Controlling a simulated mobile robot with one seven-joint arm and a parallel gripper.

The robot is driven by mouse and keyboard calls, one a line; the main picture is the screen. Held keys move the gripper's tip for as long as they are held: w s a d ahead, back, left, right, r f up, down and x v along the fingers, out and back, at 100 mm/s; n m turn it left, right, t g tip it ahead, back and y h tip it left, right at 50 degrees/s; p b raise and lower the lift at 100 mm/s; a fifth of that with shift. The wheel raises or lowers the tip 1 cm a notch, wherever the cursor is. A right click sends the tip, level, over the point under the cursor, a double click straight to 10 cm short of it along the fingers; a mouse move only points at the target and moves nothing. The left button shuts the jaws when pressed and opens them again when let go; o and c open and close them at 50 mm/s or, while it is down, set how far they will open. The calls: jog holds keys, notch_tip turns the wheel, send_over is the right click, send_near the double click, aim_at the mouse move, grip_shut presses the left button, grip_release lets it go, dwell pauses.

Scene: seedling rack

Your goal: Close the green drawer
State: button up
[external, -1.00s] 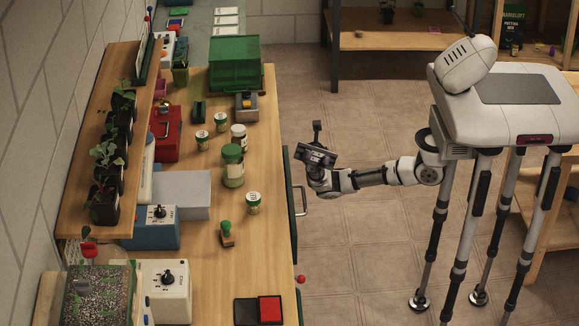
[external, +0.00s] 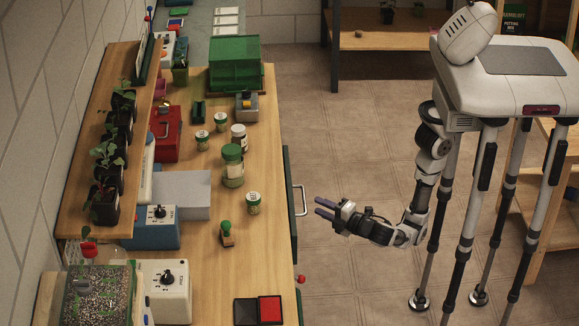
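The green drawer (external: 290,198) shows as a dark green front edge along the right side of the wooden bench, with a silver bar handle (external: 302,200) sticking out from it. From this high view I cannot tell how far it is pulled out. My gripper (external: 319,208) is just right of the handle and points left toward it. Its two dark fingers are apart with a gap between them, and nothing shows in the gap. The fingers look apart from the handle, though the depth is hard to judge.
The bench top (external: 205,250) holds jars, a stamp (external: 227,234), a red pad (external: 270,309) and a green crate (external: 235,62). A red knob (external: 301,279) sticks out at the bench's front edge. The floor (external: 370,130) between bench and robot is clear.

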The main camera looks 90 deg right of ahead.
aim_at(303, 198)
jog(key=s+d+f+g, duration=0.2)
jog(key=s+f+g, duration=0.1)
jog(key=s+f, duration=0.1)
jog(key=p+x, duration=0.1)
jog(key=x, duration=1.2)
jog(key=shift+r+p, duration=0.2)
jog(key=shift+p, duration=0.2)
grip_shut()
jog(key=shift+w, duration=0.15)
